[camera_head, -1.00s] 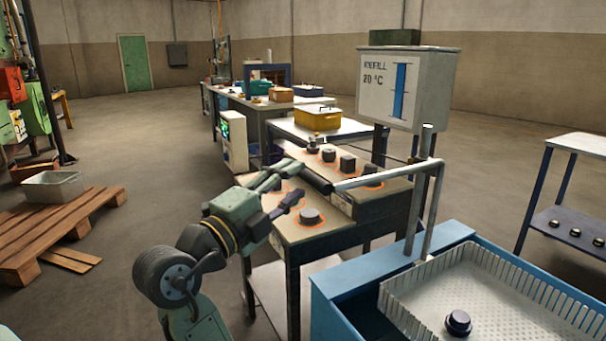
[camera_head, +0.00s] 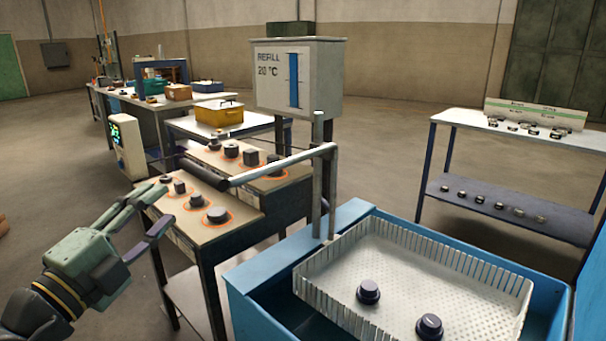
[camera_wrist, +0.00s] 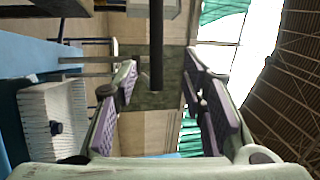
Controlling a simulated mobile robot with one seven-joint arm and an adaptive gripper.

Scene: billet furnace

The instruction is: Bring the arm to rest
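My gripper (camera_head: 163,206) is at the lower left of the head view, on my green arm. Its two fingers are spread apart with nothing between them. In the head view they overlap the near left edge of the workbench (camera_head: 196,239), which holds several dark pieces in orange rings. In the wrist view the open gripper (camera_wrist: 162,78) shows purple finger pads on both sides and a dark bar (camera_wrist: 156,45) beyond the gap. I cannot tell how far the fingers are from the bench.
A blue tank (camera_head: 262,263) with a white perforated basket (camera_head: 400,262) holding two dark pieces stands at the front right. A horizontal pipe (camera_head: 275,168) crosses above the bench. A grey refill box (camera_head: 320,85) stands behind. A two-level rack (camera_head: 480,190) is at right, with open floor around it.

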